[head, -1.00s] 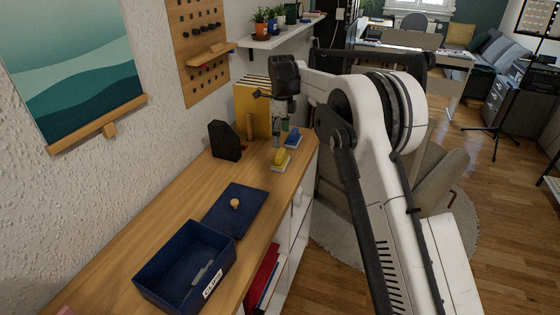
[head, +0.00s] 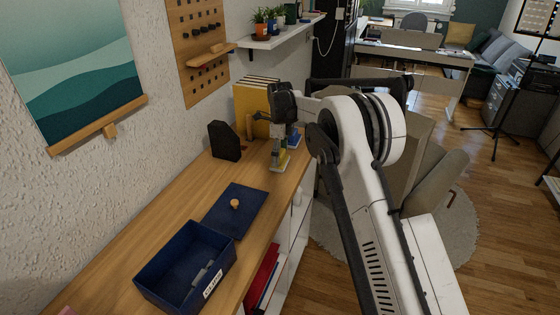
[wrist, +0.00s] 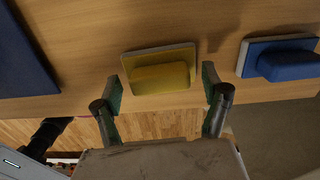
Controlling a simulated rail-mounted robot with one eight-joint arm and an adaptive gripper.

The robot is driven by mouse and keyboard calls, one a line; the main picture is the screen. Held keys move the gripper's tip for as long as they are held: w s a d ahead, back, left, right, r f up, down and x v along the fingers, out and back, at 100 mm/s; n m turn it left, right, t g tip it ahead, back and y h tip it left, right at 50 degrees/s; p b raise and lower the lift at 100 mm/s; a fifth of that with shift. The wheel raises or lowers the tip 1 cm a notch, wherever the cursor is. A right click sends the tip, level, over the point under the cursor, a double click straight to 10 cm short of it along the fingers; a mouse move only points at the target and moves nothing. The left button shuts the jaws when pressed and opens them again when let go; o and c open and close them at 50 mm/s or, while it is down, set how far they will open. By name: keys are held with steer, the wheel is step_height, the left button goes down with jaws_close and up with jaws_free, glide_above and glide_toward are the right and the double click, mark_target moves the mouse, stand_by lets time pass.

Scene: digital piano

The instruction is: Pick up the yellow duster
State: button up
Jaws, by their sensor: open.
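The yellow duster (wrist: 160,72) lies on the wooden cabinet top, a yellow grip on a pale-edged base. In the head view the yellow duster (head: 279,164) is partly hidden below my gripper (head: 279,149). In the wrist view my open gripper (wrist: 164,90) has one fingertip at each side of the duster's near part, with gaps visible on both sides. Nothing is held. From these views I cannot tell exactly how high the fingertips are above the top.
A blue duster (wrist: 285,60) lies to the right of the yellow one. A blue open box (head: 160,262) and its lid (head: 222,215) are nearer on the cabinet top. A black holder (head: 224,141) stands by the wall. The cabinet's edge is close to the dusters.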

steer(key=shift+c, duration=0.4)
steer(key=c, duration=1.2)
steer(key=shift+r, duration=0.15)
